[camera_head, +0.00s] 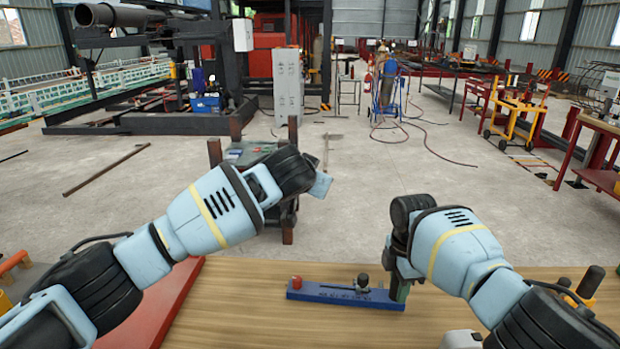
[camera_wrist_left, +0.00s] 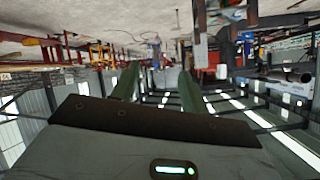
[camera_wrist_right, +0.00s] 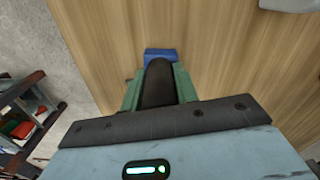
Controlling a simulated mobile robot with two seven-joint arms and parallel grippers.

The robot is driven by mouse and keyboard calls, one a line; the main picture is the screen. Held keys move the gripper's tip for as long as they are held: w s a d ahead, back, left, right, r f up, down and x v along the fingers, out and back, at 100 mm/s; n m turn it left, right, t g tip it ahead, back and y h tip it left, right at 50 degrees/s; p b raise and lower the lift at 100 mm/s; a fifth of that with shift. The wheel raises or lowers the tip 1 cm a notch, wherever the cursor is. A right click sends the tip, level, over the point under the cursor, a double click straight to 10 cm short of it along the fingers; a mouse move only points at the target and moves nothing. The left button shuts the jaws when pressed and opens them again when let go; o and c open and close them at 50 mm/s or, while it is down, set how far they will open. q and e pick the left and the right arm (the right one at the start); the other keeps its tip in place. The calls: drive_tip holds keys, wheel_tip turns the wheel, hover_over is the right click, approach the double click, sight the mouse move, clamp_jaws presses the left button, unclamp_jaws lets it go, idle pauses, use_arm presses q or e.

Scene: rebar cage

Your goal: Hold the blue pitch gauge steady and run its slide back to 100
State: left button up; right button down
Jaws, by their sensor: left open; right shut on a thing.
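The blue pitch gauge (camera_head: 330,293) lies flat on the wooden table. It has a red knob (camera_head: 297,282) at its left end and a dark slide knob (camera_head: 362,281) right of its middle. Pale scale marks are too small to read. My right gripper (camera_head: 403,292) is at the gauge's right end. In the right wrist view its green fingers (camera_wrist_right: 158,88) are shut on a dark rounded grip (camera_wrist_right: 158,80), with a blue end (camera_wrist_right: 160,53) beyond. My left gripper (camera_head: 321,185) is raised, away from the gauge; its fingers (camera_wrist_left: 157,86) are apart and empty.
The wooden table top (camera_head: 240,305) is clear left of the gauge. A red surface (camera_head: 165,305) borders it at the left. Dark upright pegs (camera_head: 590,282) stand at the right edge. A dark cart (camera_head: 255,150) stands on the floor beyond.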

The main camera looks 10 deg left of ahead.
use_arm(q)
drive_tip(key=shift+m, duration=0.6)
drive_tip(key=shift+d, duration=0.1)
drive_tip(key=n+g+h, duration=0.3)
drive_tip(key=n+h, duration=0.6)
drive_tip(key=n, duration=2.4)
approach(363, 276)
drive_tip(key=shift+v, duration=0.9)
drive_tip(key=shift+s+d+f, duration=0.1)
drive_tip(key=shift+x, duration=6)
